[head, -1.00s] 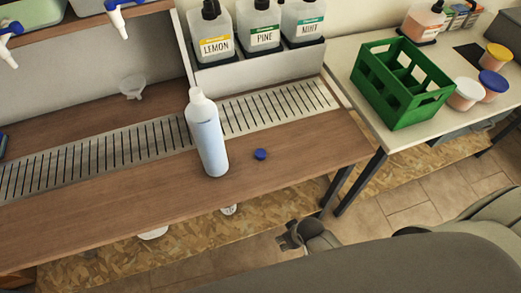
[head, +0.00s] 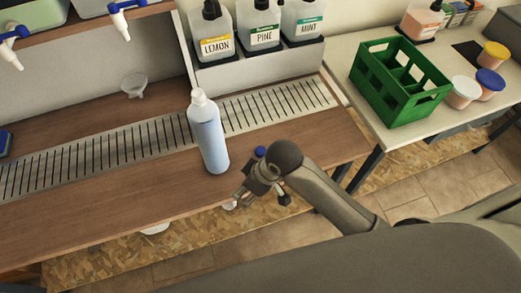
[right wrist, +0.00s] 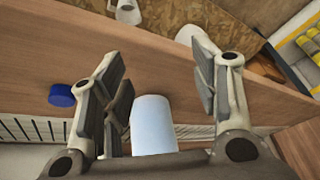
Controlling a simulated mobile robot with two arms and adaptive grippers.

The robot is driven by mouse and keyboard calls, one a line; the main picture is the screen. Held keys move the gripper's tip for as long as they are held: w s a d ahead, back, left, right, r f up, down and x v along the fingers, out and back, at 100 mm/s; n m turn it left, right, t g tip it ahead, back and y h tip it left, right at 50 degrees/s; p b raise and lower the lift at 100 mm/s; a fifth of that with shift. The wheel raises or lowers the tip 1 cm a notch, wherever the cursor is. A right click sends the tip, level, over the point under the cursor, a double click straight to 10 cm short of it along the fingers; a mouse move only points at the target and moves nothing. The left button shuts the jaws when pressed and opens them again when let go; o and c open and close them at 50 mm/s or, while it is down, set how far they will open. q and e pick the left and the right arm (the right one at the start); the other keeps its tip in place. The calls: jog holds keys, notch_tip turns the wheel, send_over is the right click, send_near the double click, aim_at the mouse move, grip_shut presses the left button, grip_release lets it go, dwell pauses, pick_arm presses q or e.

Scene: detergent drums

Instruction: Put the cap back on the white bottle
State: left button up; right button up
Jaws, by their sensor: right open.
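The white bottle (head: 209,140), pale blue-white with a white neck, stands upright on the wooden bench beside the slotted metal strip. The blue cap (head: 260,152) lies on the bench to its right, apart from it, partly close behind my right arm in the head view. My right gripper (head: 243,190) is open and empty, at the bench's front edge, in front of the bottle and cap. In the right wrist view, part of the bottle (right wrist: 153,118) shows between the spread fingers (right wrist: 158,78), and the cap (right wrist: 62,95) lies outside them at left. My left gripper is not in view.
A slotted metal strip (head: 100,148) runs along the bench (head: 110,200). Lemon, pine and mint bottles (head: 265,25) stand in a rack behind. A clear funnel-like piece (head: 134,85) is at the back left. A green crate (head: 400,85) and tubs stand on the right table.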

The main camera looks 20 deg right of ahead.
jog(key=w, duration=0.1)
jog(key=w+r+n, duration=0.1)
jog(key=w+a+n, duration=0.1)
jog(key=shift+w+r+g, duration=0.15)
jog(key=shift+r+g, duration=0.05)
jog(key=shift+g, duration=0.2)
jog(key=w, duration=0.1)
jog(key=w+r+n, duration=0.1)
jog(key=w+d+n+h, duration=0.1)
jog(key=shift+w+d+r+g, duration=0.1)
jog(key=shift+w+r+g, duration=0.15)
jog(key=shift+w+g, duration=0.15)
jog(key=w+d+r+n+g+h, duration=0.1)
jog(key=w+d+r+h, duration=0.1)
jog(key=w+d+r, duration=0.3)
jog(key=w+d, duration=0.1)
jog(key=d, duration=0.1)
jog(key=shift+w+d+h, duration=0.2)
jog(key=shift+d+h, duration=0.1)
send_over(261, 149)
notch_tip(261, 149, down, 6)
jog(key=shift+w+r+p, duration=0.15)
jog(key=shift+r+p, duration=0.1)
jog(key=shift+p, duration=0.05)
